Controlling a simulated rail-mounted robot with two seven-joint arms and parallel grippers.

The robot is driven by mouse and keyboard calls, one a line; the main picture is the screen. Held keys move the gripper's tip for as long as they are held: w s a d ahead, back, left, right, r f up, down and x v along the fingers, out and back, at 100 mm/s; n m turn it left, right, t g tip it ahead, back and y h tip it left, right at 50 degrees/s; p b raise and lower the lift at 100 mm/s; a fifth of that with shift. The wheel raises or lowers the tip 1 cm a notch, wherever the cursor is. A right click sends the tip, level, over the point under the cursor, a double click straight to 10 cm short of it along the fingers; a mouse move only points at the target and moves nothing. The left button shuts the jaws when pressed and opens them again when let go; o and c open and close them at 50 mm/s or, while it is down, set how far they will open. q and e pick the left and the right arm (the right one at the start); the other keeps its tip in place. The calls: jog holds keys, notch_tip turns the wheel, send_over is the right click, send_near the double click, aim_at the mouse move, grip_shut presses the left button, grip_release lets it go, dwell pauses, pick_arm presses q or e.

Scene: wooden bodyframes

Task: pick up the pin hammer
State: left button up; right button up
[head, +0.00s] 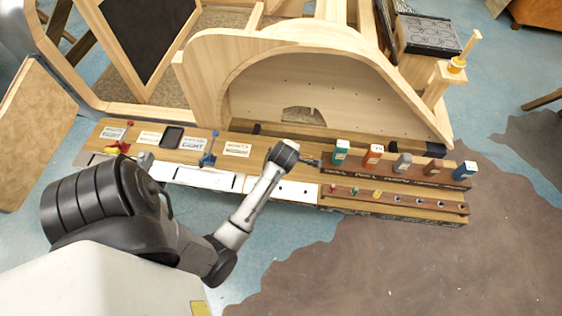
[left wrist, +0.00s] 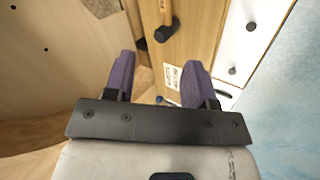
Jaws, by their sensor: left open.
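The pin hammer (left wrist: 163,31) shows at the top of the left wrist view. Its black head lies on the wooden bench top and its wooden handle runs out of the top edge. In the head view I cannot make it out clearly beside my wrist. My left gripper (left wrist: 157,78) is open, with its two purple fingers apart and nothing between them. The hammer lies beyond the fingertips, apart from them. In the head view my left arm reaches over the bench (head: 262,148), and its wrist end hides part of the top. My right gripper is not in view.
A brown rack with several coloured blocks (head: 372,153) stands right of my wrist, with a lower holed rack (head: 440,205) in front. White drawer fronts (head: 205,178) line the bench. A large wooden arched frame (head: 300,48) rises behind. Label cards and small tools lie left.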

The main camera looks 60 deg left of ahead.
pick_arm(q)
jog(key=w+a+f+n+b, duration=0.1)
jog(key=f, duration=0.2)
jog(key=w+a+f+n+b, duration=0.1)
jog(key=a+f, duration=0.1)
jog(key=f, duration=0.2)
jog(key=w+a+f+n+b, duration=0.1)
jog(key=a+f, duration=0.1)
jog(key=f, duration=0.1)
jog(key=shift+w+f, duration=0.2)
jog(key=shift+w, duration=0.05)
jog(key=shift+s+b+x, duration=0.1)
jog(key=shift+b+x, duration=0.25)
jog(key=shift+x, duration=0.9)
jog(key=shift+s+b+x, duration=0.15)
jog(key=shift+b+x, duration=0.15)
jog(key=shift+x, duration=1)
jog(key=shift+w+a+f, duration=0.15)
jog(key=shift+a+f, duration=0.1)
jog(key=shift+f, duration=0.15)
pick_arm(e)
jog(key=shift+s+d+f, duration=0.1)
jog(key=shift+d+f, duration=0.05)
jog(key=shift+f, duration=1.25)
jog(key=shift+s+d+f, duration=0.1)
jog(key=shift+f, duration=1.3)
pick_arm(q)
grip_shut()
